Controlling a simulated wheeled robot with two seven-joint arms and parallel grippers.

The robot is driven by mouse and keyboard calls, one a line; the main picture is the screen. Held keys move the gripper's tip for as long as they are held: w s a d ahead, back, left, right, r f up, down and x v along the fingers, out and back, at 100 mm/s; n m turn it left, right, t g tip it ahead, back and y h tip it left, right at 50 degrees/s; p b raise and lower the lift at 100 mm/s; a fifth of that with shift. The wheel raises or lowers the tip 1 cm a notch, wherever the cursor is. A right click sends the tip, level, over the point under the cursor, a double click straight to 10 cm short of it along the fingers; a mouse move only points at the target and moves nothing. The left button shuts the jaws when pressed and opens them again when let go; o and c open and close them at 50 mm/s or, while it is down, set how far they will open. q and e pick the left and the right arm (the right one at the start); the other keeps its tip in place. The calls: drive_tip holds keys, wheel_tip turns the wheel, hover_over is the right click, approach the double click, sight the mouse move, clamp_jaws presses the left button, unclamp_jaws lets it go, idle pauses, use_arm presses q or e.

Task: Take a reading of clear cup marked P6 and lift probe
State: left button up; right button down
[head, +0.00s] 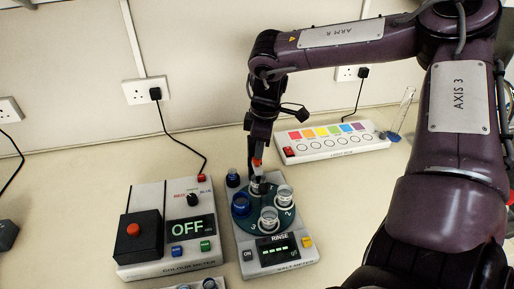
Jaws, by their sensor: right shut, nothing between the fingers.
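Clear cups stand on the turntable: one (285,197) near the mark 2, one (268,220) near the mark 3. A blue cup (240,204) stands at the left. Another cup at the back is mostly hidden by a dark part, perhaps the probe (259,185). I cannot read P6 on any cup. My right gripper (257,166) is shut and empty, pointing down just above that dark part; I cannot tell whether they touch. My left gripper is not in view.
A colour meter (170,268) reading OFF stands left of the turntable meter, with a black box and red button (133,230). A light box with coloured squares (328,146) lies behind, at the right. Cups (209,284) are cut off at the bottom edge. The table at left is mostly clear.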

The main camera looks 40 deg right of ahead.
drive_tip(key=s+d, duration=0.1)
drive_tip(key=s+d+r+p, duration=0.1)
drive_tip(key=shift+s, duration=0.3)
drive_tip(key=shift+w, duration=0.1)
wheel_tip(320, 180, up, 8)
drive_tip(key=b, duration=0.1)
drive_tip(key=shift+s+d, duration=0.25)
drive_tip(key=shift+s, duration=0.15)
drive_tip(key=shift+f, duration=0.15)
